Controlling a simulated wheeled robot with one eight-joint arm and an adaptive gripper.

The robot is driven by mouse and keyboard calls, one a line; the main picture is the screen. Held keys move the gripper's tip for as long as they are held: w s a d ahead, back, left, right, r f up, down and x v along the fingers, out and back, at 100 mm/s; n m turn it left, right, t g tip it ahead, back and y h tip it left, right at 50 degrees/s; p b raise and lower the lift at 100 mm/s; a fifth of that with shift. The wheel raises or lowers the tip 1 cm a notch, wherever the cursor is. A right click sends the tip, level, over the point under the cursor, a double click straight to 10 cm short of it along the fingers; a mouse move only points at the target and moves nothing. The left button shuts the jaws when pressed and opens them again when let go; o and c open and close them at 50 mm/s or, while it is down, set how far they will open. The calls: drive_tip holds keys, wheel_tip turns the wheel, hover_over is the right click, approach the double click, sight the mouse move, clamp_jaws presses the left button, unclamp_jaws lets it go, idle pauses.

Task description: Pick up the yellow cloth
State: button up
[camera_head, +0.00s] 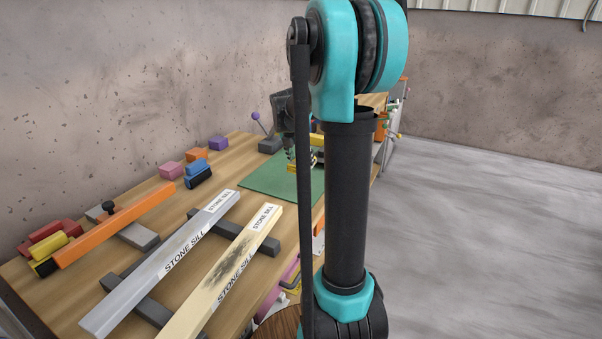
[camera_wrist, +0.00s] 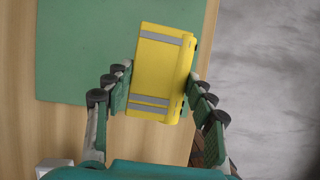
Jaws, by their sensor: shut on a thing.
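The yellow cloth (camera_wrist: 158,70) is a folded yellow piece with grey stripes, upright in the wrist view between the fingers of my gripper (camera_wrist: 160,88). My gripper is shut on it, with fingers at its left and right sides. I cannot tell whether the cloth touches the mat or is raised.
The green mat (camera_head: 262,180) lies on the wooden bench (camera_head: 62,278). Two stone sills (camera_head: 160,264) rest on dark bars in front. Coloured blocks (camera_head: 197,168) and an orange bar (camera_head: 110,228) lie along the wall side. Grey floor is open at right.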

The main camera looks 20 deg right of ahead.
sight(302, 161)
wheel_tip(302, 161, up, 11)
drive_tip(key=shift+f, duration=0.15)
idle(0.4)
drive_tip(key=o, duration=0.5)
drive_tip(key=c, duration=0.4)
drive_tip(key=shift+s+d, duration=0.1)
